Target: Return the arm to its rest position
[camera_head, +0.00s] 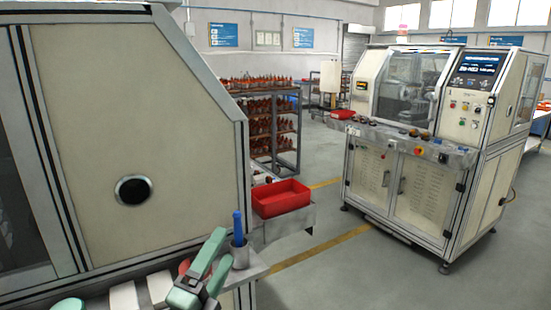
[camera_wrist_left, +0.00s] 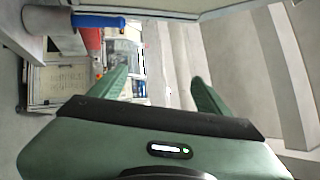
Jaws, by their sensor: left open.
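My left gripper (camera_head: 222,250), with green fingers, is at the bottom of the head view, just left of a small grey cup (camera_head: 240,257). It is open. In the left wrist view the two green fingers (camera_wrist_left: 162,82) stand apart with nothing between them. A blue-handled tool (camera_head: 238,224) stands upright in the cup; the blue handle (camera_wrist_left: 98,20) and the cup (camera_wrist_left: 58,21) also show at the upper left of the left wrist view. My right gripper is not in view.
A large cream machine cabinet (camera_head: 185,110) fills the left side, close to my left arm. A red bin (camera_head: 281,198) sits beyond the cup. A rack of copper-coloured parts (camera_head: 268,125) and another machine (camera_head: 425,185) stand farther back. The floor between is free.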

